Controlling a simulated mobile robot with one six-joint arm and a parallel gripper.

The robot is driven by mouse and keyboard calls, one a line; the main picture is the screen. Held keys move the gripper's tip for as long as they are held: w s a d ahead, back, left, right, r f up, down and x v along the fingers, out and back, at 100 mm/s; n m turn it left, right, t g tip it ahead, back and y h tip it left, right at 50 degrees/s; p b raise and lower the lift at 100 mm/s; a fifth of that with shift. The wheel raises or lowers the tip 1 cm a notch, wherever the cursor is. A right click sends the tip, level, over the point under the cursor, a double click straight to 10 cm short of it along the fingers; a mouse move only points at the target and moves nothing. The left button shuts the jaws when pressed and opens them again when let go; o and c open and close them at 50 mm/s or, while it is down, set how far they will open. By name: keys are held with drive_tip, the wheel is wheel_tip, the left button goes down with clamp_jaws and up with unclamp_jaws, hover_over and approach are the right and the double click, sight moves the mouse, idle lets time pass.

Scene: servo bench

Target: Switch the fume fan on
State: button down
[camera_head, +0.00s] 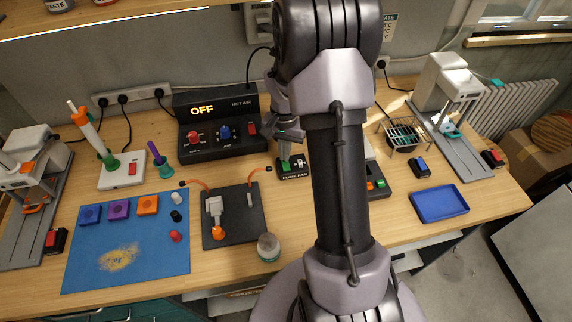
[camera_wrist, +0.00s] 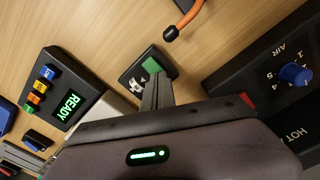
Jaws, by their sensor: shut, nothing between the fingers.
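The fume fan switch (camera_head: 294,176) is a small black box with "FUME FAN" lettering on the bench, just left of my arm in the head view. It has a green rocker part (camera_head: 285,166) at its left. My gripper (camera_head: 284,156) is shut and empty, pointing down at the green part. In the wrist view my fingertips (camera_wrist: 160,77) overlap the edge of the switch box (camera_wrist: 133,75), right by the green part (camera_wrist: 152,65). I cannot tell whether they touch it. My fingers hide part of the box.
The black station (camera_head: 222,130) showing "OFF" stands behind and left of the switch. A cable with an orange end (camera_wrist: 172,33) lies near it. A device reading "READY" (camera_wrist: 68,105) is on the other side. A dark mat (camera_head: 245,228) lies in front left.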

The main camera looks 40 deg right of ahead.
drive_tip(key=shift+f+b, duration=0.35)
drive_tip(key=shift+f, duration=0.15)
wheel_tip(320, 180, up, 7)
drive_tip(key=p, duration=0.5)
drive_tip(key=shift+r, duration=0.1)
idle(0.3)
drive_tip(key=s+a+r+n+t+b, duration=0.2)
drive_tip(key=s+a+r+b, duration=0.1)
drive_tip(key=a+r, duration=0.3)
drive_tip(key=s+a+r+n+t+b, duration=0.1)
drive_tip(key=s+a+r+b, duration=0.2)
drive_tip(key=a, duration=0.5)
drive_tip(key=s+a+r+n+t+y+b, duration=0.2)
drive_tip(key=s+a+n+b, duration=0.1)
drive_tip(key=s+a, duration=0.7)
drive_tip(key=shift+s+a+n+t+b, duration=0.4)
drive_tip(key=shift+s+b, duration=0.35)
drive_tip(key=shift+s, duration=0.05)
